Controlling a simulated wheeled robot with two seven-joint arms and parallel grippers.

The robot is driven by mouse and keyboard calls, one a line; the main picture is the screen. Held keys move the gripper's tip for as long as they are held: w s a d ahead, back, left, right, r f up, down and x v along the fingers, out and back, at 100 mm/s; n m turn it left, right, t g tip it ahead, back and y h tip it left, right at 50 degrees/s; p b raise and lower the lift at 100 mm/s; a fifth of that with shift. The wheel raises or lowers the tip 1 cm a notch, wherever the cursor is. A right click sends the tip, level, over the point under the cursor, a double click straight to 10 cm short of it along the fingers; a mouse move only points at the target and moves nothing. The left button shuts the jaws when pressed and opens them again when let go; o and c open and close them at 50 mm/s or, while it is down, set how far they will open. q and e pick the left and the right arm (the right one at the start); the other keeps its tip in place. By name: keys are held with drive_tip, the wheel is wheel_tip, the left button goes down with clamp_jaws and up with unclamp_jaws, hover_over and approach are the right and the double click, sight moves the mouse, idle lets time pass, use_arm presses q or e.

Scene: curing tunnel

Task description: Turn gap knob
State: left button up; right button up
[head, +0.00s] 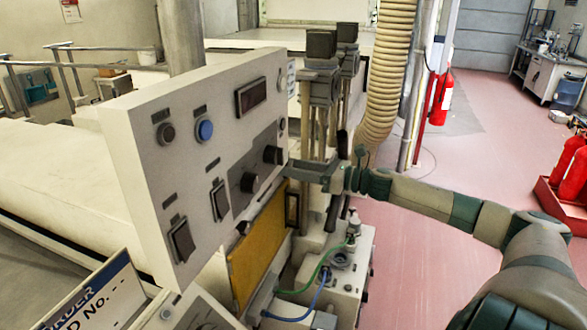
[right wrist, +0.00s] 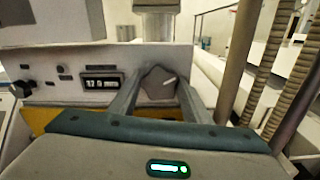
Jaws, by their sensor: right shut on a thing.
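My right gripper (right wrist: 160,79) is shut on the knob, one finger on each side. In the head view the right gripper (head: 290,171) is at the lower right edge of the large control panel (head: 150,115), and the held knob cannot be made out there. My left gripper is in neither view.
The large panel carries a blue button (head: 205,130), black knobs (head: 249,183) and rocker switches (head: 181,241). A yellow plate (head: 258,250) is below. A ribbed hose (head: 385,75) and posts stand behind the gripper. Open pink floor (head: 480,135) lies to the right, with red extinguishers (head: 573,170).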

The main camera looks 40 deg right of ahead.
drive_tip(key=shift+f+m+p, duration=0.2)
drive_tip(key=shift+m+p, duration=1.45)
drive_tip(key=shift+m, duration=5.7)
drive_tip(key=shift+f+m+p, duration=0.15)
drive_tip(key=shift+m+p, duration=1.5)
drive_tip(key=shift+m, duration=5.7)
